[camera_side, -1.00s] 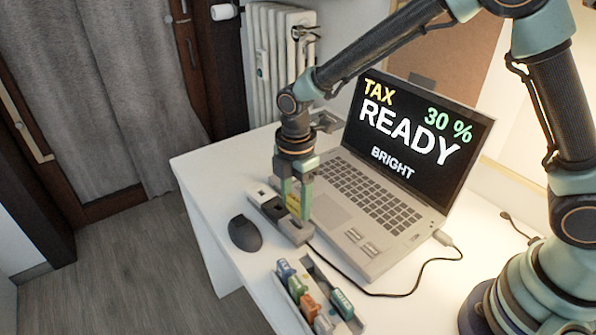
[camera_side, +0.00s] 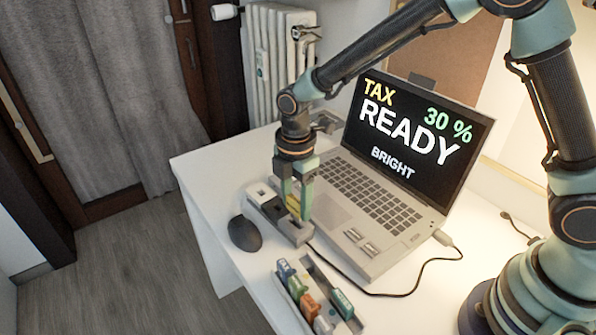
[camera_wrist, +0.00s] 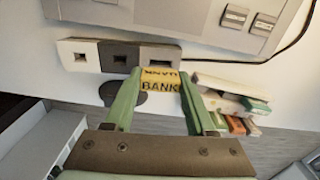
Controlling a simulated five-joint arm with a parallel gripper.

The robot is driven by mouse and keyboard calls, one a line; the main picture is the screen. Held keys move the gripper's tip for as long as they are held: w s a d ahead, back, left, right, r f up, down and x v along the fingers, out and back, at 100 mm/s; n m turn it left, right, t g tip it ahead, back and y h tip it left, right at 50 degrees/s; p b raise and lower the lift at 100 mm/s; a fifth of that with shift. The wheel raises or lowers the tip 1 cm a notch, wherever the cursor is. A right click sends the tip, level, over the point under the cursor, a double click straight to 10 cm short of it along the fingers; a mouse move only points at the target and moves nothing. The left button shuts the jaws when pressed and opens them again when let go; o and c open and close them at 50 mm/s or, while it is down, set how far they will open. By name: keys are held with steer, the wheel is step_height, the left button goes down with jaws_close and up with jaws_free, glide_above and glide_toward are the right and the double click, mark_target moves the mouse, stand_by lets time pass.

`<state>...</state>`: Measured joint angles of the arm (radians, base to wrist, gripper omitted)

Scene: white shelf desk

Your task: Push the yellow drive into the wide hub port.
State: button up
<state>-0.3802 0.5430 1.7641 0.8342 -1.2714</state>
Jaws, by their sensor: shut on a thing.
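The yellow drive (camera_wrist: 160,80), labelled BANK, is between the two fingers of my gripper (camera_wrist: 158,72), which is shut on it. In the side view my gripper (camera_side: 295,207) points down over the right part of the hub, with the yellow of the drive (camera_side: 293,201) partly hidden by a finger. The hub (camera_side: 261,193) lies beside the laptop; it has a white, a grey and a darker section in the wrist view (camera_wrist: 100,58). The wide port (camera_wrist: 159,59) is in its right section, just beyond the drive's far end. I cannot tell whether the drive's tip is inside it.
A dark mouse (camera_side: 244,234) sits left of the hub. A tray (camera_side: 352,325) of several coloured drives stands in front. The laptop (camera_side: 375,205) is close on the right, and a black cable (camera_side: 390,294) runs around its front.

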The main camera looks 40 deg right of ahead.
mark_target(296, 212)
steer(key=shift+f, duration=1.6)
steer(key=o, duration=1.4)
step_height(296, 212, up, 12)
steer(key=shift+r, duration=0.1)
